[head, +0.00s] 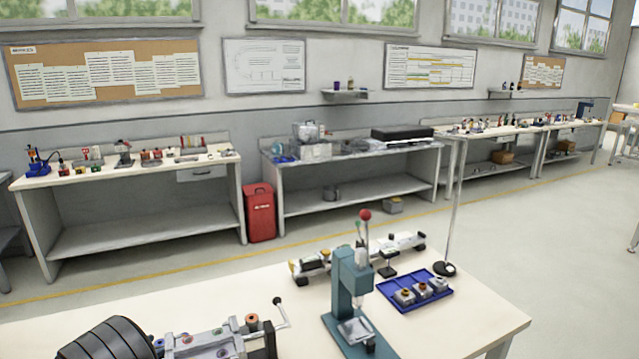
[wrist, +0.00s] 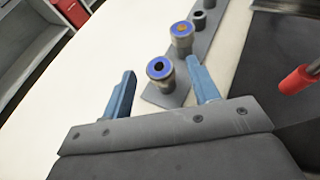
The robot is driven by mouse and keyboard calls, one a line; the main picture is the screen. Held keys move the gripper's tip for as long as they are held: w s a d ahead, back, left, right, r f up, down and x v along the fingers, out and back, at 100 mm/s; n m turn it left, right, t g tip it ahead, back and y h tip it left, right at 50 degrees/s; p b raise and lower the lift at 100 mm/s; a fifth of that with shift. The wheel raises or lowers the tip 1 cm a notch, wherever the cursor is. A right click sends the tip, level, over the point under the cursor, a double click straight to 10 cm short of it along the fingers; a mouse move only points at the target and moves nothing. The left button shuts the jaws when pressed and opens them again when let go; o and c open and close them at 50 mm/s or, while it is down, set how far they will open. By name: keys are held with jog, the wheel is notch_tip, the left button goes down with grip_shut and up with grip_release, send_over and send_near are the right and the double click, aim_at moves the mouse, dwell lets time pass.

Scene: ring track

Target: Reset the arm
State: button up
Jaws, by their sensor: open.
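My gripper (wrist: 162,66) shows in the wrist view as two blue fingers spread apart on a grey palm. They are open, with nothing clamped between them. A grey cylinder with a blue-ringed top and dark hole (wrist: 160,69) stands just beyond the fingertips, nearer the right finger. Whether a finger touches it I cannot tell. A second cylinder with a blue rim and orange centre (wrist: 181,33) stands behind it. I cannot make out my gripper's fingers in the head view.
A teal press (head: 352,285) stands on the pale table, beside a blue tray (head: 440,297) with several small parts. A grey fixture with a crank (head: 210,343) is at the lower left. In the wrist view, a red handle (wrist: 297,80) is at right. The table's right front is clear.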

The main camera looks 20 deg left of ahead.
jog(key=shift+r, duration=0.1)
dwell(0.3)
jog(key=v, duration=1.8)
jog(key=x, duration=1.8)
notch_tip(320, 180, up, 9)
jog(key=shift+f, duration=0.2)
